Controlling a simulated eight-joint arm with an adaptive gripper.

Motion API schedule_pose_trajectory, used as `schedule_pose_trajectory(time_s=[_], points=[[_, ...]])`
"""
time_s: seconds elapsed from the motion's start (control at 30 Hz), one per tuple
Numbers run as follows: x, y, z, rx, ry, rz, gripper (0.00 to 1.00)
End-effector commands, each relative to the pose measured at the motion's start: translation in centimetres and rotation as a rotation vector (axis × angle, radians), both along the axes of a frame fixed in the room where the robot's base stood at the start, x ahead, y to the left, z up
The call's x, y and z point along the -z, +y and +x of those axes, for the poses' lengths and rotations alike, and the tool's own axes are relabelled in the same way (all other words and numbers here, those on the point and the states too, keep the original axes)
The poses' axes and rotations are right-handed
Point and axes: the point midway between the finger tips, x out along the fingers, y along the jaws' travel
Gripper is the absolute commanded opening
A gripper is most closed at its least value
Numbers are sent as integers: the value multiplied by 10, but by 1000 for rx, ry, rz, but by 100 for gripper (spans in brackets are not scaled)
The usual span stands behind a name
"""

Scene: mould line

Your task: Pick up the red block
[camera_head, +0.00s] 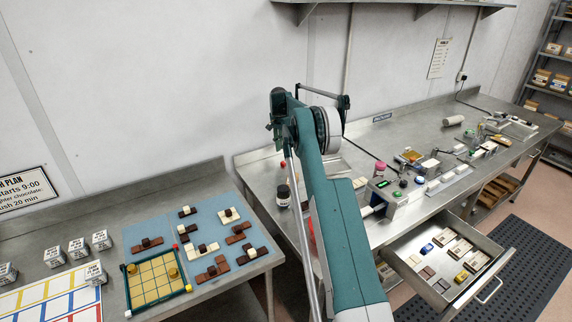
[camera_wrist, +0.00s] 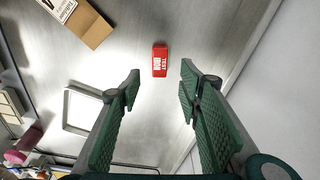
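In the wrist view a small red block (camera_wrist: 160,62) with white lettering lies on a grey metal surface, just beyond my fingertips and roughly centred between them. My gripper (camera_wrist: 161,84) has its two green ribbed fingers spread wide, with nothing between them. The block looks apart from both fingers; how high the gripper is above it is hard to tell. In the head view my arm crosses the middle of the picture, and I cannot make out the gripper or this block there.
A pale wall or edge runs along the right. In the head view an open drawer (camera_head: 404,256) juts out below the counter.

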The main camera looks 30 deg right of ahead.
Motion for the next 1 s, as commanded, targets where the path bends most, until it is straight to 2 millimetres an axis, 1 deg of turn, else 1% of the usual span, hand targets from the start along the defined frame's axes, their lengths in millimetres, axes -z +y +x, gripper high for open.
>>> schedule_pose_trajectory(time_s=[0.33, 0.77, 0.87, 1.0], points=[[23, -3, 0, 0, 0, 0, 36], [27, -3, 0, 0, 0, 0, 36], [32, -3, 1, 0, 0, 0, 36], [46, -4, 0, 0, 0, 0, 36]])
